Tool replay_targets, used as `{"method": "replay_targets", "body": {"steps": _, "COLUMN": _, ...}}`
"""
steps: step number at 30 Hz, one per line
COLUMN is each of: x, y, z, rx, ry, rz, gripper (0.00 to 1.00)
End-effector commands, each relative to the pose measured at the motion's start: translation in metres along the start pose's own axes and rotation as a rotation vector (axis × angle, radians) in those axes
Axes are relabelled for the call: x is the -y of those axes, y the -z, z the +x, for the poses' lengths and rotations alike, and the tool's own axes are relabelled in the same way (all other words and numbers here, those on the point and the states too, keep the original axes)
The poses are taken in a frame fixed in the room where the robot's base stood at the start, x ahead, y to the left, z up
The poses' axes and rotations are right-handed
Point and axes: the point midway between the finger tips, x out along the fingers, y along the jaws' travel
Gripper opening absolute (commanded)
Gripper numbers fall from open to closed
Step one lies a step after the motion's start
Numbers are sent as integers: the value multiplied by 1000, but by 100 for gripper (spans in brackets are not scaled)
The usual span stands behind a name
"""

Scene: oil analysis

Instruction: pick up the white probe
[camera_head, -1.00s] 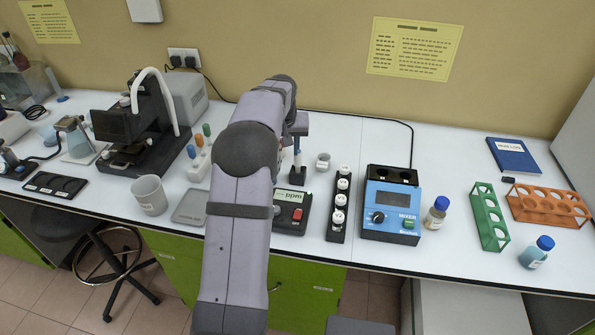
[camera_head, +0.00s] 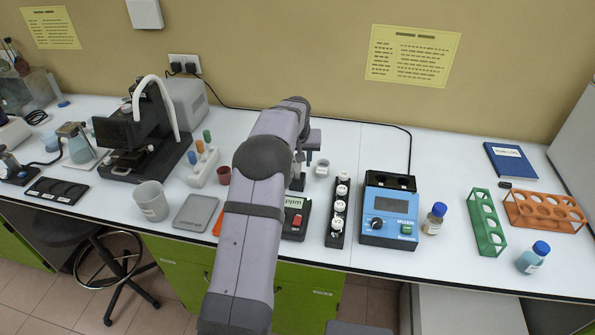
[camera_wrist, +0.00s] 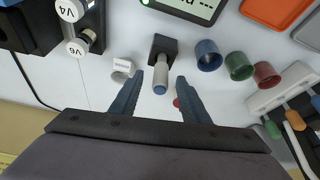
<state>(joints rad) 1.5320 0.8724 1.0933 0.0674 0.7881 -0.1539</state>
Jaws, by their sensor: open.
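The white probe (camera_wrist: 161,76) is a pale rod with a blue end in the wrist view, at a black holder block (camera_wrist: 163,46). The fingers of my gripper (camera_wrist: 159,84) are open, one on each side of the probe, with gaps showing on both sides. In the head view my gripper (camera_head: 308,145) is above the black block (camera_head: 298,182), just behind the ppm meter (camera_head: 293,217). The probe is mostly hidden there by my arm and gripper.
Blue (camera_wrist: 208,55), green (camera_wrist: 238,65) and red (camera_wrist: 266,75) cups stand right of the probe in the wrist view. A small labelled cup (camera_wrist: 122,68) is close on the left. The vial rack (camera_head: 337,215) and blue mixer (camera_head: 389,210) stand right of the meter in the head view.

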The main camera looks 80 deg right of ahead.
Motion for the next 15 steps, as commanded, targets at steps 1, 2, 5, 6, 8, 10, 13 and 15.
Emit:
{"method": "replay_targets", "body": {"steps": 1, "x": 1, "y": 1, "z": 3, "rx": 3, "ry": 1, "rz": 0, "gripper": 42}}
{"method": "replay_targets", "body": {"steps": 2, "x": 1, "y": 1, "z": 6, "rx": 2, "ry": 1, "rz": 0, "gripper": 42}}
{"method": "replay_targets", "body": {"steps": 5, "x": 1, "y": 1, "z": 18, "rx": 1, "ry": 0, "rz": 0, "gripper": 42}}
{"method": "replay_targets", "body": {"steps": 6, "x": 1, "y": 1, "z": 22, "rx": 1, "ry": 0, "rz": 0, "gripper": 42}}
{"method": "replay_targets", "body": {"steps": 8, "x": 1, "y": 1, "z": 26, "rx": 1, "ry": 0, "rz": 0, "gripper": 42}}
{"method": "replay_targets", "body": {"steps": 10, "x": 1, "y": 1, "z": 30, "rx": 0, "ry": 0, "rz": 0, "gripper": 42}}
{"method": "replay_targets", "body": {"steps": 13, "x": 1, "y": 1, "z": 32, "rx": -1, "ry": 0, "rz": 0, "gripper": 42}}
{"method": "replay_targets", "body": {"steps": 15, "x": 1, "y": 1, "z": 32, "rx": -1, "ry": 0, "rz": 0, "gripper": 42}}
